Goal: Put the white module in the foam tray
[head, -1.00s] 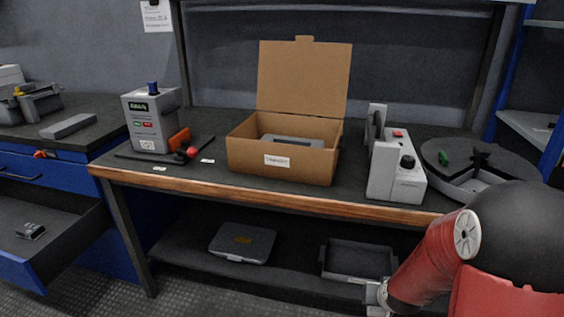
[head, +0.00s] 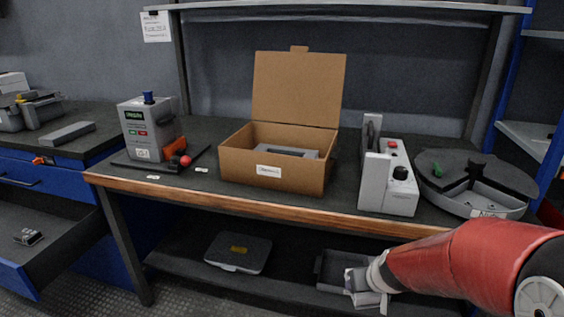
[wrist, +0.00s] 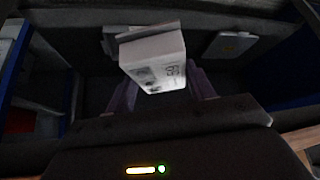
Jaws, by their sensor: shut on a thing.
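My gripper (head: 362,284) is low in front of the bench's lower shelf, at the right. In the wrist view its fingers (wrist: 160,90) are shut on the white module (wrist: 153,60), a pale block with dark print on its face. In the head view the module is hard to tell from the gripper's pale parts. A dark open tray (head: 322,268) lies on the lower shelf right behind the gripper, partly hidden by it. I cannot tell whether it is the foam tray. A grey insert (head: 291,150) also shows inside the open cardboard box (head: 240,165) on the bench.
A flat grey case (head: 238,252) lies on the lower shelf to the left. On the bench stand a grey tester (head: 147,128), a grey-white device (head: 388,180) and a round carousel (head: 480,190). The wooden bench edge (head: 270,213) overhangs the shelf. An open drawer (head: 50,245) is at left.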

